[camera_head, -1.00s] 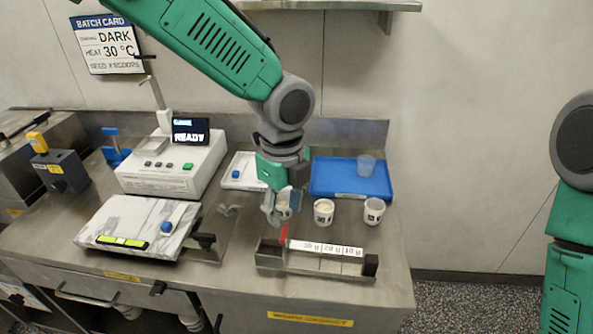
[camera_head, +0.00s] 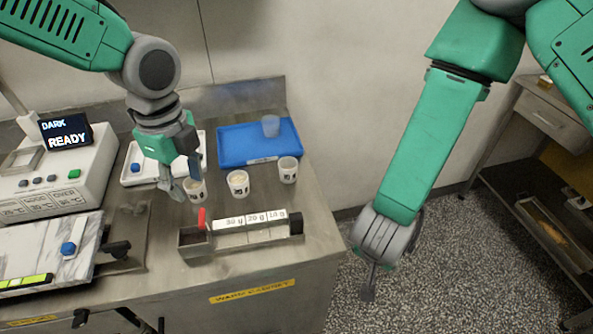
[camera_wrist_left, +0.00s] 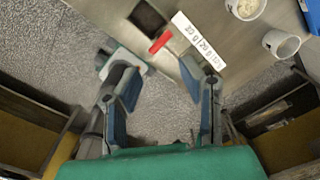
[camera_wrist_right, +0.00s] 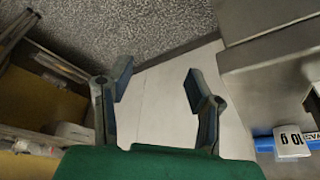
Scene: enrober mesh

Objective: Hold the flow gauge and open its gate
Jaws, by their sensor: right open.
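The flow gauge, a long metal trough (camera_head: 245,238) with a white strip marked 30 g, 20 g and 10 g, lies near the counter's front edge. Its red gate (camera_head: 201,218) stands upright beside the dark left compartment. In the left wrist view the gate (camera_wrist_left: 160,42) and the marked strip (camera_wrist_left: 198,40) show ahead of the fingers. My left gripper (camera_head: 181,192) is open just above and behind the gauge's left end, close to the left cup, with nothing between its fingers. My right gripper (camera_head: 370,285) hangs right of the counter over the floor, open and empty in its wrist view (camera_wrist_right: 157,80).
White cups (camera_head: 238,184) stand in a row behind the gauge. Behind them is a blue tray (camera_head: 235,146) with a clear cup (camera_head: 270,126). Left are a READY machine (camera_head: 65,180) and marble slab (camera_head: 45,250). A shelf unit (camera_head: 545,150) stands at right; floor between is clear.

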